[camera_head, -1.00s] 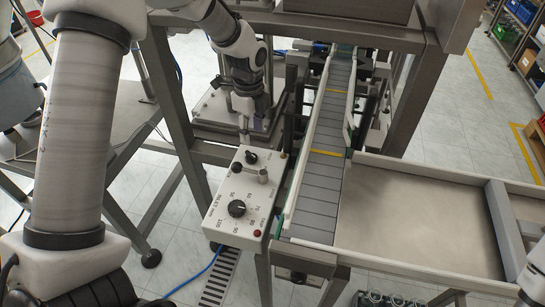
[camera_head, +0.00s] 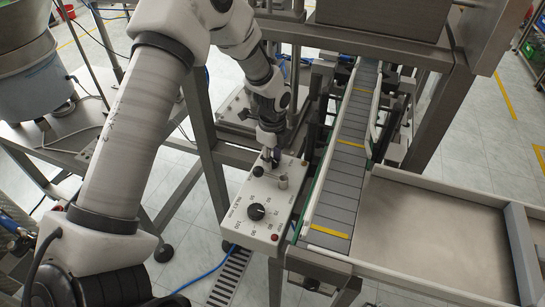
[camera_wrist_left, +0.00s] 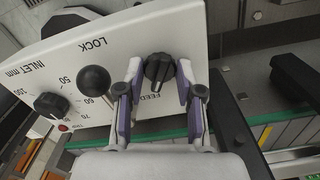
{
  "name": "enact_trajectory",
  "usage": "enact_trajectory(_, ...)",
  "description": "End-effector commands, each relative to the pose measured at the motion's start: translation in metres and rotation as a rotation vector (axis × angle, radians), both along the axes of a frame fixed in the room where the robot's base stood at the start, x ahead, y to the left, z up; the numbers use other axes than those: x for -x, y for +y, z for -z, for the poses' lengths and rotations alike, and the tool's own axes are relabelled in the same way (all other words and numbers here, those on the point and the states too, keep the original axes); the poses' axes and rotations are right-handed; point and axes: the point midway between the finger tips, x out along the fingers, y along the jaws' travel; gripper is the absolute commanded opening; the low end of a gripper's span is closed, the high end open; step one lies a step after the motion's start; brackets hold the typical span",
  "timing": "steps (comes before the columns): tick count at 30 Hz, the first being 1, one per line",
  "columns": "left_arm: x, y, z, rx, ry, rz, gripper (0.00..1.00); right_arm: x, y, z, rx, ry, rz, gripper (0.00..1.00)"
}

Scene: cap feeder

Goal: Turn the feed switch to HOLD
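The feed switch is a black knob with a pale pointer mark (camera_wrist_left: 158,71), on a white control box (camera_head: 236,231). "FEED" is printed beside it; the rest of its label is hidden. My left gripper (camera_head: 270,158) reaches down to the far end of the box and hides the switch in the head view. In the left wrist view my left gripper (camera_wrist_left: 159,78) is open, with one finger on each side of the knob. Gaps show between the fingers and the knob. My right gripper is not in view.
On the box are a black-ball lever (camera_wrist_left: 94,79) near the left finger, an "INLET mm" dial (camera_head: 257,212) and a red button (camera_head: 275,237). A conveyor (camera_head: 343,176) runs close beside the box on the right. A steel frame post (camera_head: 208,150) stands to its left.

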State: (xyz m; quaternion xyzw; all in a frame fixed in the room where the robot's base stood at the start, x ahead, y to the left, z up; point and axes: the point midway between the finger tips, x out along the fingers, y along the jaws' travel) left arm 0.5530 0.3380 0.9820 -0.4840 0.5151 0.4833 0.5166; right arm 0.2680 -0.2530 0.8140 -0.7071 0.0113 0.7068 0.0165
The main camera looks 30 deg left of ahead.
Motion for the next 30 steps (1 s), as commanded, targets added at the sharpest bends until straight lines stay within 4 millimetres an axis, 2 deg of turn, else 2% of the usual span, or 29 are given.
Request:
enact_trajectory(14,0.002,0.000,0.002,0.001,0.005,-0.074,0.02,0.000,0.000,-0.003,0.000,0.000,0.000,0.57)
enact_trajectory(20,0.002,-0.001,0.002,0.001,0.007,-0.200,0.02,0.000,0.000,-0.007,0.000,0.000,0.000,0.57)
enact_trajectory(30,0.003,-0.001,0.002,0.001,0.008,-0.510,0.02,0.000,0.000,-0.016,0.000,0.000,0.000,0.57)
